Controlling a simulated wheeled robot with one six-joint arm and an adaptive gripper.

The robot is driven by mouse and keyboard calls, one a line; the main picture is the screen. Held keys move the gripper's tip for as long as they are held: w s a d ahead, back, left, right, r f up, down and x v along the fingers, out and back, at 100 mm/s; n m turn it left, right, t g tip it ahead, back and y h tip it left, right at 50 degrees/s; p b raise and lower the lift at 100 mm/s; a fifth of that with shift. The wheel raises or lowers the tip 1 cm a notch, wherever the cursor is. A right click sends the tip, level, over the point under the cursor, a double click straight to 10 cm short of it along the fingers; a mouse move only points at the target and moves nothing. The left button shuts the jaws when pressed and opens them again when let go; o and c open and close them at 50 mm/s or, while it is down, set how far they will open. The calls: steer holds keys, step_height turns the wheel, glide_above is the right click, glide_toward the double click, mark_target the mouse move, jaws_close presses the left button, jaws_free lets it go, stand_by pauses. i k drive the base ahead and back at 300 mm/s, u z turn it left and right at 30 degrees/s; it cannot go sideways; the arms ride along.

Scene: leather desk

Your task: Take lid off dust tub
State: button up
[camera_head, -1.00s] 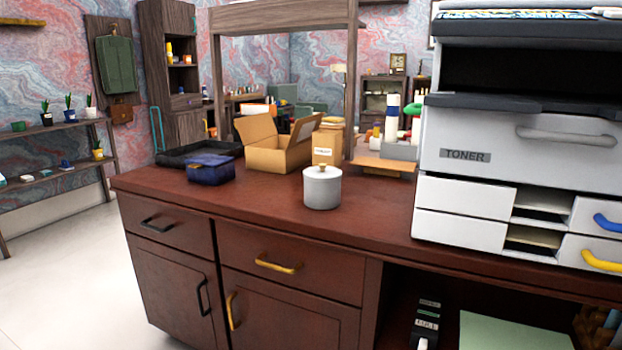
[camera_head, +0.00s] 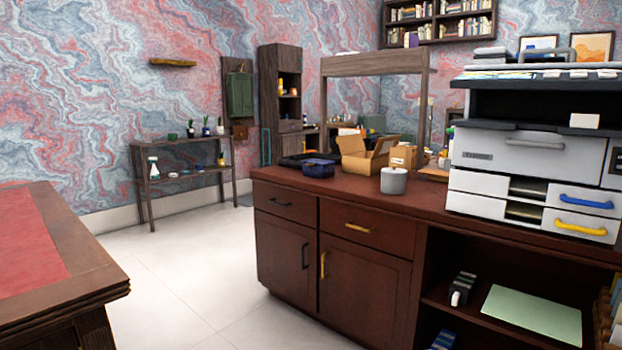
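A small round grey-white tub (camera_head: 393,183) stands upright on the dark red-brown desk top (camera_head: 440,203), near its front edge. Its lid (camera_head: 394,170) sits on top and has a small knob. The tub carries no readable label, so I cannot tell from this view whether it holds dust. My gripper and arm are not in view.
A large printer (camera_head: 530,150) stands to the right. Another desk (camera_head: 50,250) fills the lower left. White floor (camera_head: 190,285) lies clear between.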

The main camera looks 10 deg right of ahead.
mark_target(394, 170)
steer(key=u, duration=0.55)
steer(key=i, duration=1.85)
steer(key=z, duration=1.35)
steer(key=i, duration=0.9)
steer(key=z, duration=0.95)
